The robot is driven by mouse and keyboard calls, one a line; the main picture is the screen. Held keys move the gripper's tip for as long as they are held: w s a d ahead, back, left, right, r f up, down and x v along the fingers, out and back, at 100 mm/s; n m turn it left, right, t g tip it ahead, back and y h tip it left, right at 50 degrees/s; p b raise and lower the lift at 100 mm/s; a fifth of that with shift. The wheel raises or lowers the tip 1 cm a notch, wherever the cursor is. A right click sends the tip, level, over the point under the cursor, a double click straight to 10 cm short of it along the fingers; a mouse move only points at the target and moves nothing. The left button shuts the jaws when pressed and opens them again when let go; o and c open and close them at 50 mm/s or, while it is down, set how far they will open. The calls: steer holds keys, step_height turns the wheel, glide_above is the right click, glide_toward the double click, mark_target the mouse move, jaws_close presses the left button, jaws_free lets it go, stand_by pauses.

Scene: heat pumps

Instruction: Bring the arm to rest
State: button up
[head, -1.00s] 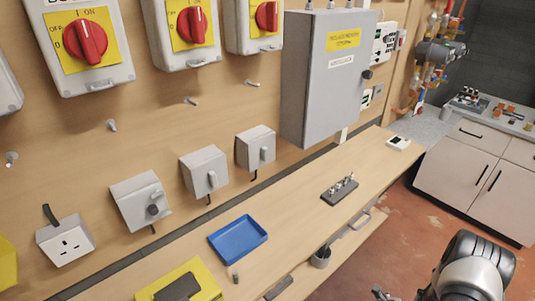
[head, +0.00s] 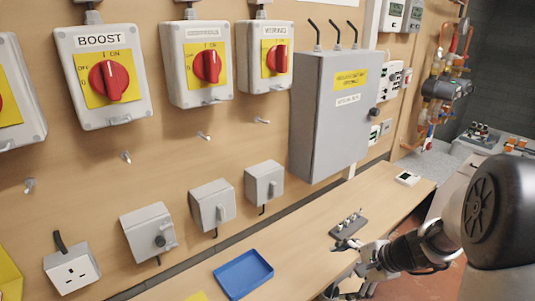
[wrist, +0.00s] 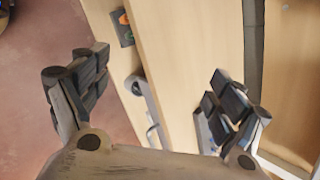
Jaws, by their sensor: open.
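My gripper (head: 338,268) is at the lower right of the head view, at the front edge of the wooden bench (head: 300,235). Its two dark fingers are spread apart. My arm comes in from the right edge of the picture. In the wrist view my gripper (wrist: 152,75) also shows open, with one finger on each side. Nothing is held between the fingers. The bench's wood and the reddish floor (wrist: 40,100) show behind them.
A dark block with pins (head: 349,224) lies on the bench just behind my gripper. A blue tray (head: 243,274) lies to its left. A grey cabinet (head: 330,120) and red rotary switches (head: 114,81) are on the wall. A small white device (head: 407,178) lies farther back.

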steer(key=s+a+r+n+g+h, duration=0.1)
steer(key=s+a+r+n, duration=0.5)
steer(key=s, duration=0.3)
steer(key=s+a+r+n+g+h, duration=0.1)
steer(key=s+a+r+n+h, duration=0.15)
steer(key=s+r+n, duration=0.45)
steer(key=s+d+r+n+t+h, duration=0.1)
steer(key=s+d+r+n+h, duration=0.1)
steer(key=s, duration=0.8)
steer(key=shift+s+r+n+t, duration=0.25)
steer(key=shift+r+n+t, duration=0.05)
steer(key=shift+r, duration=0.4)
steer(key=shift+d, duration=0.15)
